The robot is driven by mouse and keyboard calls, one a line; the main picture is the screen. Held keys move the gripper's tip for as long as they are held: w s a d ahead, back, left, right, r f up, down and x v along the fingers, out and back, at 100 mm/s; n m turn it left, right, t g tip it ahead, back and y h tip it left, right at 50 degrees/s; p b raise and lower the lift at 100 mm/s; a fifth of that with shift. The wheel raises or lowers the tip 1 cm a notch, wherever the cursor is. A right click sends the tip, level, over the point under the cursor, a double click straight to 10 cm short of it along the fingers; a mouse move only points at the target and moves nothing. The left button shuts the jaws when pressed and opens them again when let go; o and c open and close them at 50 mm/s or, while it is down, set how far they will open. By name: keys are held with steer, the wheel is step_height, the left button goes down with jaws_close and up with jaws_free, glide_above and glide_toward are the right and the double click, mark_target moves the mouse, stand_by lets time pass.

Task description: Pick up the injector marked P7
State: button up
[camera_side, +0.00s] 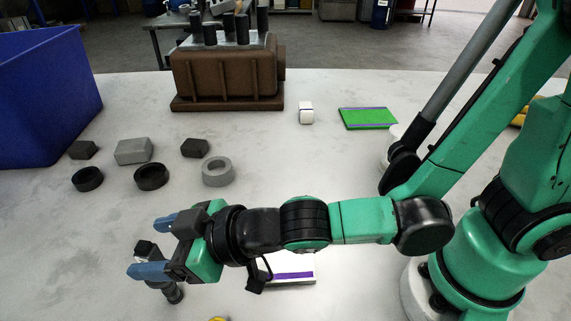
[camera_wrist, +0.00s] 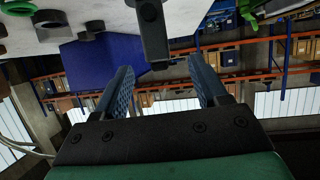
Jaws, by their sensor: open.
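A dark injector (camera_side: 172,294) stands on the table at the lower left in the side view, partly hidden behind my near finger. Its blocky top (camera_side: 146,250) shows between my fingers. In the wrist view a dark injector body (camera_wrist: 153,35) is at the top centre, just ahead of the gap between my blue fingers. No P7 marking can be read. My gripper (camera_side: 152,246) is open and held level, with one finger on each side of the injector's upper part in the side view. The wrist view shows the gap between the fingers (camera_wrist: 160,75) empty. I cannot tell whether either finger touches the injector.
A brown engine block (camera_side: 226,75) with several black cylinders on top stands at the back. A blue bin (camera_side: 45,95) is at left. Rings (camera_side: 217,172) and blocks (camera_side: 133,151) lie before it. A green pad (camera_side: 368,118) and white block (camera_side: 306,113) are further right.

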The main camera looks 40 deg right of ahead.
steer(key=shift+x, duration=2.25)
jaws_close()
